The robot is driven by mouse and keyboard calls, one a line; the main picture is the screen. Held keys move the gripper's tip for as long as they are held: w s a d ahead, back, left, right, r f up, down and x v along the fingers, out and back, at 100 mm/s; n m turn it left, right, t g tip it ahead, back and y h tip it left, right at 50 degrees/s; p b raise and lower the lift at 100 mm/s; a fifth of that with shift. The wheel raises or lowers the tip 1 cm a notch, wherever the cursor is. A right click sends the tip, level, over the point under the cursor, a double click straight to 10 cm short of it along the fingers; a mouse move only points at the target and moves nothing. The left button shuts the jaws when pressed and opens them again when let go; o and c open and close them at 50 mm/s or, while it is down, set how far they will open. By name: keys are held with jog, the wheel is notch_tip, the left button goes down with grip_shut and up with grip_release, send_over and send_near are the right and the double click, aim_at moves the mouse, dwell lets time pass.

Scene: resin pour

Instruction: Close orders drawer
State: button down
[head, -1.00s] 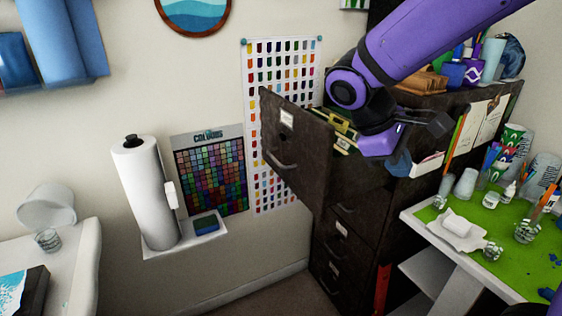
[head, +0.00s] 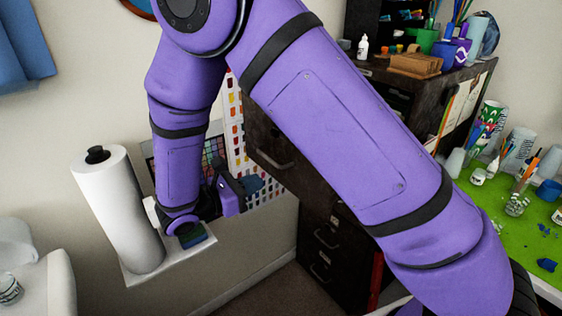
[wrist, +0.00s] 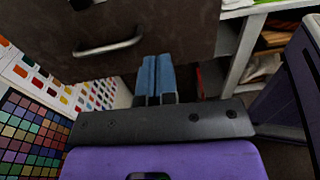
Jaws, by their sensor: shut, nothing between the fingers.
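The orders drawer (head: 262,138) is the dark top drawer of a file cabinet, with a metal handle. My arm hides much of it in the head view, so how far it stands out cannot be told there. In the wrist view its dark front (wrist: 150,35) and handle (wrist: 108,46) fill the top. My gripper (head: 240,182) is in front of the drawer, to the left and lower than its front in the head view. Its blue fingertips (wrist: 157,75) are together and empty, pointing toward the drawer front. Contact with it cannot be told.
A paper towel roll (head: 115,208) and a blue sponge (head: 193,236) are on a small wall shelf (head: 148,278) close to my gripper. Lower drawers (head: 322,250) of the cabinet are shut. A green-topped table (head: 480,205) with cups and bottles stands at the right.

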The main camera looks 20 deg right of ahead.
aim_at(300, 162)
jog(key=shift+n+t, duration=0.3)
jog(key=shift+t, duration=0.1)
jog(key=x, duration=1.3)
jog(key=shift+w+a+f, duration=0.1)
jog(key=shift+w+f, duration=0.25)
jog(key=shift+w, duration=0.05)
jog(key=x, duration=3)
jog(key=shift+d+r, duration=0.25)
jog(key=shift+d, duration=0.1)
jog(key=shift+d+r, duration=0.1)
